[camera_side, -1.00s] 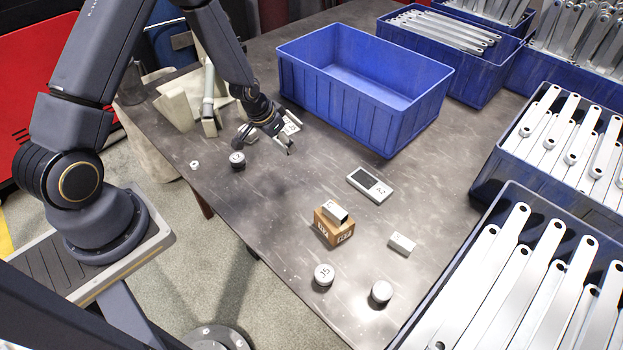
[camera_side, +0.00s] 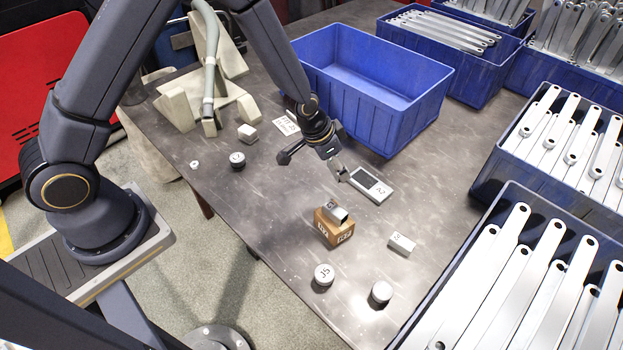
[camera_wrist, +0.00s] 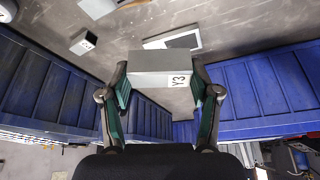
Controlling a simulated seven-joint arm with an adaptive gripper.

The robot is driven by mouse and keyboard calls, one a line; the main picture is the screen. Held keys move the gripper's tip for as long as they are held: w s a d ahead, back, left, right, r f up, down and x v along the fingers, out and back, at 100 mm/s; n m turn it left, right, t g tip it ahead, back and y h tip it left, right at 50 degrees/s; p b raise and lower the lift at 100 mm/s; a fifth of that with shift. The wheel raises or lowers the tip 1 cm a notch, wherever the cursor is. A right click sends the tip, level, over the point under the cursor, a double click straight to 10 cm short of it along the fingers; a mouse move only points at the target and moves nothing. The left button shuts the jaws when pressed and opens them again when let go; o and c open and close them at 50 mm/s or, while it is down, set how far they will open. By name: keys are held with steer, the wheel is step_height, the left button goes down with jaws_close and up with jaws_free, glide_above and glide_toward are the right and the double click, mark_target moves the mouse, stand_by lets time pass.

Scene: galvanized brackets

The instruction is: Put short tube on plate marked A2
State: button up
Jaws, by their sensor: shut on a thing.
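My gripper (camera_side: 334,160) is shut on a grey box-shaped metal piece marked Y3 (camera_wrist: 158,61). In the side view this piece (camera_side: 341,174) is small and partly hidden by the fingers. No open end shows, so I cannot tell whether it is the short tube. The flat plate marked A2 (camera_side: 372,185) lies on the table just right of the held piece, with a dark rectangle on its face. In the wrist view the plate (camera_wrist: 186,41) is partly hidden behind the piece. The piece appears above the table, beside the plate; its exact height is unclear.
A square hollow tube (camera_side: 335,212) sits on a cardboard box (camera_side: 333,232) in front of the plate. A marked block (camera_side: 401,244) and round pieces (camera_side: 324,275) (camera_side: 381,292) lie nearer. An empty blue bin (camera_side: 362,115) stands behind. Bins of brackets line the right.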

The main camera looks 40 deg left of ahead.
steer(key=w+d+f, duration=0.2)
steer(key=w+f, duration=0.2)
steer(key=w, duration=0.5)
glide_toward(373, 182)
steer(key=shift+w+d+f, duration=0.45)
steer(key=shift+w+f, duration=0.1)
steer(key=shift+f, duration=0.2)
steer(key=shift+w+f, duration=0.45)
steer(key=shift+f, duration=1.55)
steer(key=shift+f, duration=0.15)
steer(key=o, duration=1.2)
